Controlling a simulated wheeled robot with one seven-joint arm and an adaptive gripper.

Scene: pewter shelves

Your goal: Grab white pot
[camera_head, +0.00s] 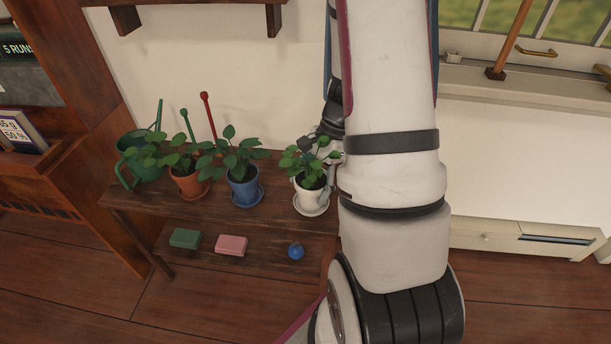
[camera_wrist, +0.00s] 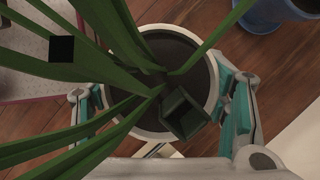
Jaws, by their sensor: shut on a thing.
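The white pot (camera_head: 309,197) with a leafy green plant is on the wooden shelf, at the right end of a row of plants, over a white saucer (camera_head: 312,210). I cannot tell whether the pot rests on the saucer. In the wrist view the pot's pale round rim (camera_wrist: 214,75) surrounds dark soil, and long green stems cover part of it. My gripper (camera_wrist: 163,100) is shut on the white pot, with one teal-and-grey finger on each side. In the head view my arm hides most of the gripper.
A blue pot (camera_head: 243,190) and a terracotta pot (camera_head: 188,186) stand to the left, with a green watering can (camera_head: 143,165) beyond. A green block (camera_head: 185,238), a pink block (camera_head: 231,245) and a blue ball (camera_head: 295,252) lie on the lower shelf.

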